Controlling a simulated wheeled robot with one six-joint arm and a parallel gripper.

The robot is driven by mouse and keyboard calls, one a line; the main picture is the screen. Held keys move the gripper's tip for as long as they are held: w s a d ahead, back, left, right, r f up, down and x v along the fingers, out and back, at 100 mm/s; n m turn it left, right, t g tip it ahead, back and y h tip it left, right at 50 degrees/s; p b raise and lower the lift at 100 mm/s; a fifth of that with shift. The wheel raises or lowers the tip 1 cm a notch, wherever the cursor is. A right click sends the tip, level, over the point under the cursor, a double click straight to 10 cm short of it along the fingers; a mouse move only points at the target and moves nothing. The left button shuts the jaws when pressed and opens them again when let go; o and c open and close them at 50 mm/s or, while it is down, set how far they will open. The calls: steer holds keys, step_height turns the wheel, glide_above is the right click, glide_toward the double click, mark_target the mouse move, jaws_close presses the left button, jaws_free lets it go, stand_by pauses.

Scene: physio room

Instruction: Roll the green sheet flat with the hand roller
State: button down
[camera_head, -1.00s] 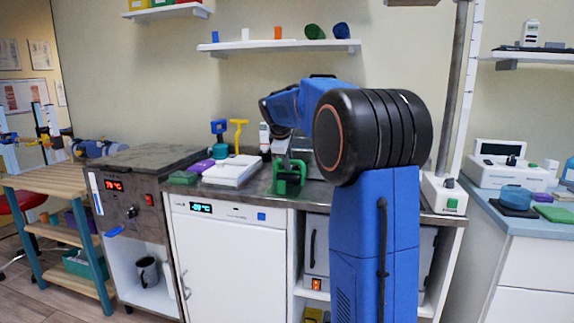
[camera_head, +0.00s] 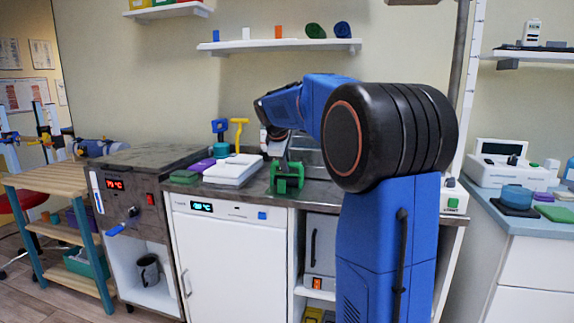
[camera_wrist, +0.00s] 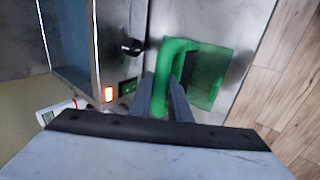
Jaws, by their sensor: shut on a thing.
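The hand roller (camera_head: 287,184), a bright green frame, is at the front of the dark counter in the head view. In the wrist view its green handle (camera_wrist: 176,50) is between the two grey fingers of my gripper (camera_wrist: 166,88), which is shut on it. A flat, darker green sheet (camera_wrist: 215,66) lies on the grey surface beside and partly behind the roller. The roller covers part of the sheet, and I cannot tell whether they touch. In the head view my gripper (camera_head: 281,160) is above the roller, and the sheet cannot be made out.
A white device (camera_head: 232,170), a purple item (camera_head: 202,165) and a dark green block (camera_head: 185,177) stand left of the roller. A metal box with a red display (camera_head: 114,184) is further left. A white shelf (camera_head: 280,46) hangs above. The counter's front edge is close.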

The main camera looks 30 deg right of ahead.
steer(key=shift+s+a, duration=0.85)
steer(key=shift+a, duration=0.1)
steer(key=shift+w+d, duration=1.15)
steer(key=shift+d, duration=0.2)
steer(key=shift+w+d, duration=1.15)
steer(key=shift+d, duration=0.15)
steer(key=shift+s+a, duration=0.1)
steer(key=shift+s+a, duration=1.1)
steer(key=shift+a, duration=0.2)
steer(key=shift+s+a, duration=1.1)
steer(key=shift+a, duration=0.15)
steer(key=shift+w+d, duration=1.15)
steer(key=shift+d, duration=0.2)
steer(key=shift+w+d, duration=1.15)
steer(key=shift+d, duration=0.15)
steer(key=shift+s+a, duration=1.15)
steer(key=shift+a, duration=0.2)
steer(key=shift+s+a, duration=1.15)
steer(key=shift+a, duration=0.15)
step_height(320, 180, up, 8)
